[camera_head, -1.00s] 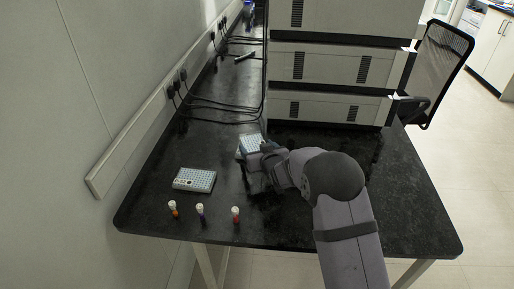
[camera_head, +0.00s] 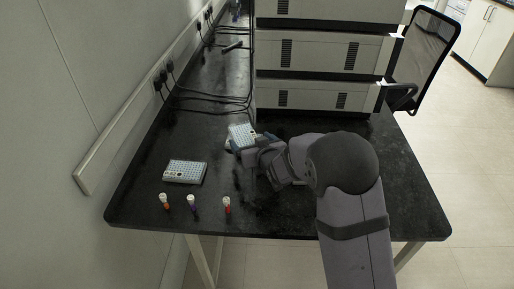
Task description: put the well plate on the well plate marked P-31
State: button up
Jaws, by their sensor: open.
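A white well plate with blue wells (camera_head: 241,131) lies on the black bench at mid-depth, left of the stacked machines. A pale edge shows under its left side; I cannot tell whether this is a second plate below it. My gripper (camera_head: 242,147) is open at the near edge of this plate and hides part of it. I cannot see whether the fingers touch it. A second well plate (camera_head: 186,172) lies flat nearer the front left, apart from my gripper. It has a small marking on its front side, too small to read.
Three small capped vials, orange (camera_head: 164,203), purple (camera_head: 192,206) and red (camera_head: 227,206), stand along the front edge. Black cables (camera_head: 205,100) run along the back left. Stacked grey machines (camera_head: 320,95) stand behind. The bench's right side (camera_head: 405,205) is clear.

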jog(key=v, duration=0.6)
jog(key=shift+s+d, duration=0.1)
dwell(0.4)
